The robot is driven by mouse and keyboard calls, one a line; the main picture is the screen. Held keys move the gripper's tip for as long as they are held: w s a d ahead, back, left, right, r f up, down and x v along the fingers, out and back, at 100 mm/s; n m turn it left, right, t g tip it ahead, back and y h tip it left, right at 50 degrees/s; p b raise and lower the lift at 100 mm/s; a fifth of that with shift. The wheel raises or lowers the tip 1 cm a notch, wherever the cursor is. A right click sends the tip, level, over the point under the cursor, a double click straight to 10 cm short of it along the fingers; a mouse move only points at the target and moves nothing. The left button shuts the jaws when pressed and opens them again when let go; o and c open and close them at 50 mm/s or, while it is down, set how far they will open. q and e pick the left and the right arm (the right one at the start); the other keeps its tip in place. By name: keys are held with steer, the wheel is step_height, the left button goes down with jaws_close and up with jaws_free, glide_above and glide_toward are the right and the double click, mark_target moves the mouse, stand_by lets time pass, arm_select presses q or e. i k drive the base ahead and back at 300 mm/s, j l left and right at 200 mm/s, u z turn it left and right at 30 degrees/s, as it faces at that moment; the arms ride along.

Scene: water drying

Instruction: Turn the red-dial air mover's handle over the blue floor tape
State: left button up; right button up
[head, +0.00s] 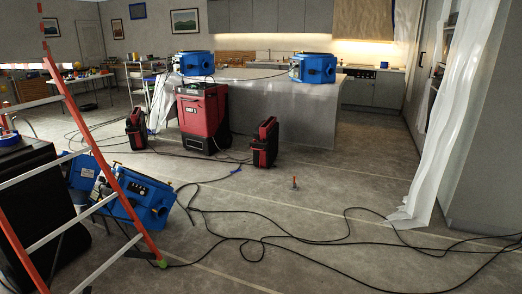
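Several blue air movers show in the head view. One (193,63) stands on the left of the island and another (312,68) on its right. Two more, a nearer one (140,197) and one behind it (83,172), stand on the floor at left, partly hidden by a ladder. Two red-and-black units, left (136,129) and right (265,143), stand on the floor by the island. I cannot make out which air mover has a red dial. A small blue strip (236,170), possibly the floor tape, lies on the floor. Neither of my grippers is in view.
A red-and-black machine (203,117) stands before the plastic-covered island (285,112). Black cables (300,238) loop across the floor. An orange ladder (108,163) blocks the left. A small red object (294,184) stands mid-floor. A plastic sheet (447,120) hangs at right.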

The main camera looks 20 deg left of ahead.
mark_target(266, 133)
steer(key=i+u, duration=0.3)
steer(key=i, duration=4.15)
